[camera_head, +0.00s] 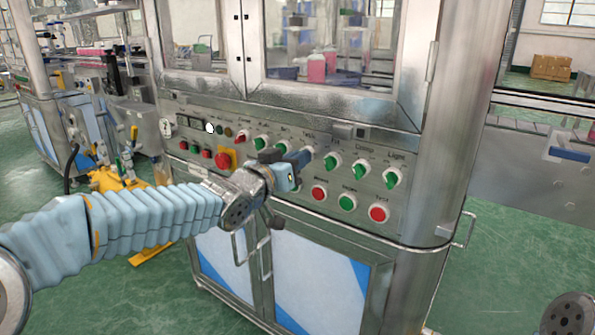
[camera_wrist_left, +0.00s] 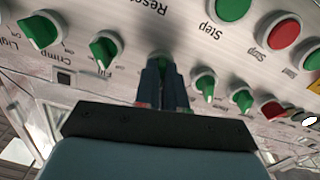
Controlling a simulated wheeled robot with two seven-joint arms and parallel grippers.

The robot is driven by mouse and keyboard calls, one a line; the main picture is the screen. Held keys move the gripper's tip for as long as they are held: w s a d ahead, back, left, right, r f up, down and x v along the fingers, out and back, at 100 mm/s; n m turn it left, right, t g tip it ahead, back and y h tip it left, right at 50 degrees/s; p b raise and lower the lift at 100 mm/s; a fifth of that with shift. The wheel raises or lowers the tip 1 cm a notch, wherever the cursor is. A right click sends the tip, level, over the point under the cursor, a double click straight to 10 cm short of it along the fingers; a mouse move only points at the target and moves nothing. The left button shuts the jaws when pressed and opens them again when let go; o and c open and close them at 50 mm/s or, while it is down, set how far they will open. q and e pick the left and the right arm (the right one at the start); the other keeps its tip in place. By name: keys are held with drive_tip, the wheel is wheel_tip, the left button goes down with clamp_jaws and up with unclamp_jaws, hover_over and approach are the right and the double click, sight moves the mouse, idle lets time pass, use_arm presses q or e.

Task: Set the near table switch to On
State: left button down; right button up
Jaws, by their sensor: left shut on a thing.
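My left gripper (camera_head: 305,156) reaches the control panel from the left, at the spot under the "Table" label in the head view. Its dark fingers also show in the left wrist view (camera_wrist_left: 163,82). They are shut on a green switch knob, the table switch (camera_wrist_left: 160,60), between the neighbouring green knobs. Only a little of that knob shows between the fingertips, so I cannot tell which way it points. My right gripper is not in view.
The panel has a row of similar knobs: a red one (camera_head: 240,137) and green ones to the left, and the fill (camera_head: 331,162), crimp (camera_head: 361,171) and light (camera_head: 391,178) knobs to the right. A red emergency button (camera_head: 223,159) and several push buttons (camera_head: 348,203) sit close by.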

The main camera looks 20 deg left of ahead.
use_arm(q)
drive_tip(key=m+b, duration=0.5)
drive_tip(key=m, duration=0.2)
drive_tip(key=shift+m, duration=0.4)
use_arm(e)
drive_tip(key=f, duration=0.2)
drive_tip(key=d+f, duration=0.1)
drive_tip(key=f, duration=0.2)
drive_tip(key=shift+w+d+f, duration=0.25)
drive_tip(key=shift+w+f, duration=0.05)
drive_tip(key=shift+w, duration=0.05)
use_arm(q)
drive_tip(key=shift+m, duration=0.3)
drive_tip(key=c, duration=1.2)
unclamp_jaws()
drive_tip(key=shift+s, duration=0.1)
